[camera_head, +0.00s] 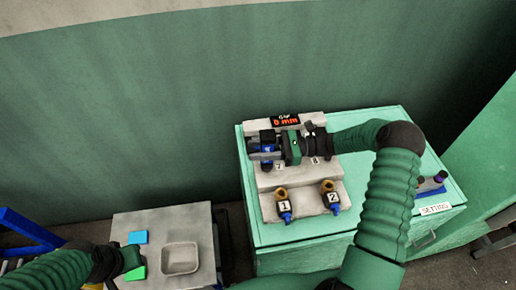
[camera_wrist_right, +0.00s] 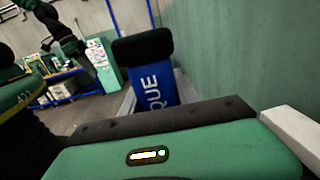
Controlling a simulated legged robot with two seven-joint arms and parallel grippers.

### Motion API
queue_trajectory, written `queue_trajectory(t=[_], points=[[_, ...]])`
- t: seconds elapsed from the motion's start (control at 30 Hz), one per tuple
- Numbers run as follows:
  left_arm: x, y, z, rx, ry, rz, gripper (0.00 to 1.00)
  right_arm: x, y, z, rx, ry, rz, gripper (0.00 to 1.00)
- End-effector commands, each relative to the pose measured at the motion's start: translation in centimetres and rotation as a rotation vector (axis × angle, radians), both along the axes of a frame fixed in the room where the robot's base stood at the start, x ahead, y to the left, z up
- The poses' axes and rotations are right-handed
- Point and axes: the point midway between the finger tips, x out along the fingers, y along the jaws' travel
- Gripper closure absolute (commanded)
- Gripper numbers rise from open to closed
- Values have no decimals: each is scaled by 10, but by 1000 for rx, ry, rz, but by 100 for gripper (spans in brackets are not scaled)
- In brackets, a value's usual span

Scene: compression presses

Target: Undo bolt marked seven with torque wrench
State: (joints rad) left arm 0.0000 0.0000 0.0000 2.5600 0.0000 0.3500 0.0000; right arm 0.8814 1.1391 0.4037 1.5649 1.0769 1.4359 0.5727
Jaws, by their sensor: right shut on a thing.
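My right gripper (camera_head: 279,150) is at the upper step of a pale stepped block (camera_head: 300,176), beside the tags that look like 7 and 8. It is shut on a blue and black tool (camera_head: 267,151), taken as the torque wrench. In the right wrist view the torque wrench (camera_wrist_right: 153,88) shows blue with the letters "QUE" and a black end. The bolt by tag 7 (camera_head: 278,167) is hidden behind the gripper and wrench, so I cannot tell whether they touch. My left gripper (camera_head: 128,263) is low at the left, above a grey table; its jaws are unclear.
Bolts marked 1 (camera_head: 284,206) and 2 (camera_head: 331,197) stand on the lower step. A display (camera_head: 285,121) reads 0 mm. A blue-purple item (camera_head: 432,184) lies at the right of the green cabinet top (camera_head: 385,120). A grey tray (camera_head: 180,258) stands on the left table (camera_head: 163,218).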

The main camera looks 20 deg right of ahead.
Motion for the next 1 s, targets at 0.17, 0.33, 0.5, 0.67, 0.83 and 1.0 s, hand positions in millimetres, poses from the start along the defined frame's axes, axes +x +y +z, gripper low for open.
queue_trajectory(t=[0.17, 0.33, 0.5, 0.67, 0.83, 1.0], points=[[0, 0, 0, 0, 0, 0, 64, -2, 1, -4, -2, 8, 4, 100], [0, 0, 1, 0, 0, 0, 64, -2, 1, -3, -2, 8, 4, 100], [0, 0, 4, 0, 0, 0, 64, -2, 1, -2, -3, 7, 4, 100], [0, 0, 5, 0, 0, 0, 64, -2, 0, -1, -2, 7, 4, 100], [0, 0, 5, 0, 0, 0, 64, -2, 0, -1, -2, 6, 4, 100], [0, 0, 7, 0, 0, 0, 64, -2, 0, -1, -2, 6, 3, 100]])
